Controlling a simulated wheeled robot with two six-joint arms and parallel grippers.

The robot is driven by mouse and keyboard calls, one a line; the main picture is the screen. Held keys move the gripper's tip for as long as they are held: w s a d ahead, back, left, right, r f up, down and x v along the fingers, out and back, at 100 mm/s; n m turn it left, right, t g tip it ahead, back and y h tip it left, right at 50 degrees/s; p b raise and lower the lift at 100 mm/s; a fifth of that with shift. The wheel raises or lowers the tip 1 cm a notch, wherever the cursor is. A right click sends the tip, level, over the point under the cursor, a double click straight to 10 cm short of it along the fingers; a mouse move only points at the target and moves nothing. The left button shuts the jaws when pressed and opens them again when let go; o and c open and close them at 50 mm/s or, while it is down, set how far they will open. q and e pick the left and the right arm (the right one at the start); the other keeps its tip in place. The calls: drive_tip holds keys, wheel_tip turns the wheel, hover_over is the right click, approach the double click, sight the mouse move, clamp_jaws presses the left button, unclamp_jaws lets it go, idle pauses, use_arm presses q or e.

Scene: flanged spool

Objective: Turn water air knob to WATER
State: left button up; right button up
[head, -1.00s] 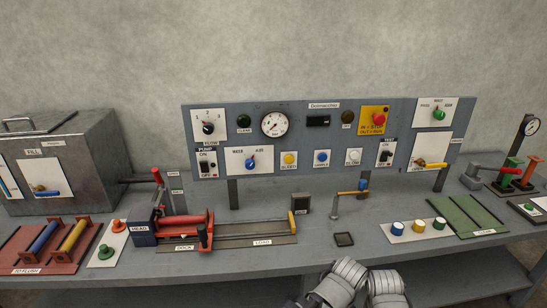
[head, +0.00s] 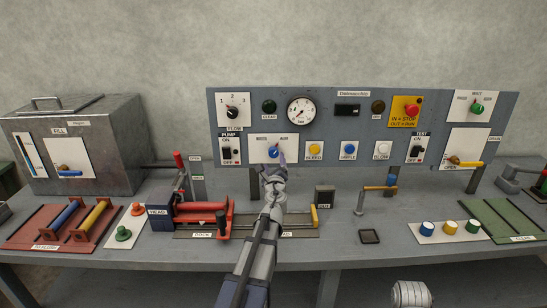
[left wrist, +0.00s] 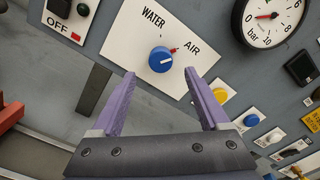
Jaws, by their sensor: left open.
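The water/air knob is a round blue knob (left wrist: 160,59) on a white plate (left wrist: 133,42), marked WATER at upper left and AIR at right. A red mark shows at the knob's right side, toward AIR. In the head view the knob (head: 273,153) is low on the panel's left half. My left gripper (left wrist: 161,76) is open, its two purple fingers apart and pointing at the plate just below the knob. Nothing is between the fingers, and I cannot tell how far off the panel they are. My right gripper is not in view.
The panel (head: 330,125) also carries a pressure gauge (head: 301,112), a pump switch (head: 231,150), a yellow button (head: 314,149) and a red stop button (head: 412,110). Below lie a red-and-grey slide fixture (head: 200,211) and a small hammer-like tool (head: 378,188). The bench front is mostly clear.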

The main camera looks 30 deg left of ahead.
sight(274, 154)
use_arm(q)
drive_tip(key=shift+x, duration=3.95)
drive_tip(key=shift+d, duration=0.1)
clamp_jaws()
